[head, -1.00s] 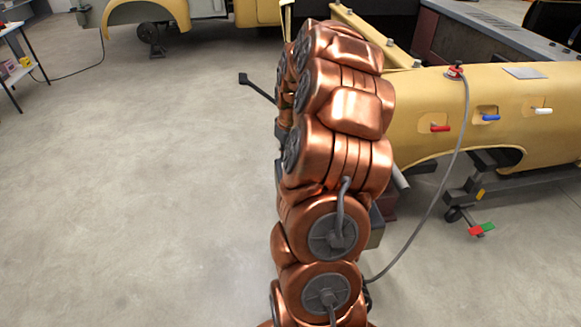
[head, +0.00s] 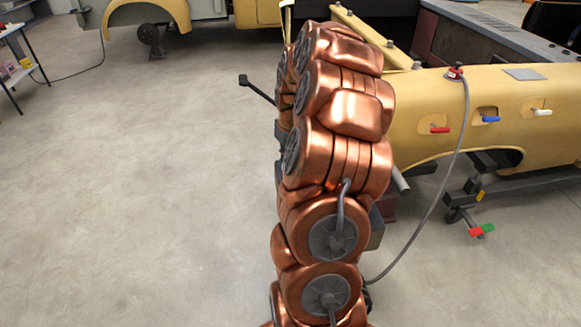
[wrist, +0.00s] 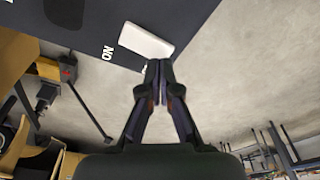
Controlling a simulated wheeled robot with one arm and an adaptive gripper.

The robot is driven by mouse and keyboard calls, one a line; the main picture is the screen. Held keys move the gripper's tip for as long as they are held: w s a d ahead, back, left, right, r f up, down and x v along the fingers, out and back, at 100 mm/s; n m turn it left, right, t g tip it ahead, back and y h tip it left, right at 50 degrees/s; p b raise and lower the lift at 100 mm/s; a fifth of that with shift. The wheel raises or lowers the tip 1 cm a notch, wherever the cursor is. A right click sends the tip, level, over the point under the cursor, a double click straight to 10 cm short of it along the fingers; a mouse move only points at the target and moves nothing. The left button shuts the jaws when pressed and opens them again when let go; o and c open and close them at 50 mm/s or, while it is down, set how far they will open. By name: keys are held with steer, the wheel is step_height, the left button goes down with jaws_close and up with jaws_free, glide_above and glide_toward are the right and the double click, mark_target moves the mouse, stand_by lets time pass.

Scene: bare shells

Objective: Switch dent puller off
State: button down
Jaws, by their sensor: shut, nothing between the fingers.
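In the wrist view a dark panel (wrist: 200,15) fills the top, with white lettering (wrist: 108,52) that looks like ON upside down. A pale, block-shaped switch part (wrist: 147,40) lies on it next to the lettering. My gripper (wrist: 158,65) is shut and empty, its tips close to the lower edge of the pale part. I cannot tell whether they touch it. In the head view my copper arm hides my gripper and the panel. A red fitting (head: 455,72) with a grey cable sits on the yellow car body (head: 400,125).
Red (head: 440,129), blue (head: 491,118) and white (head: 541,112) handles stick out of the yellow body. A dark stand (head: 475,200) is below it. A table (head: 12,35) stands at the far left. The grey floor on the left is clear.

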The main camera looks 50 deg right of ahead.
steer(key=shift+f+b, duration=0.7)
steer(key=shift+f, duration=0.45)
stand_by(1.0)
steer(key=shift+r, duration=3.55)
steer(key=shift+a, duration=0.15)
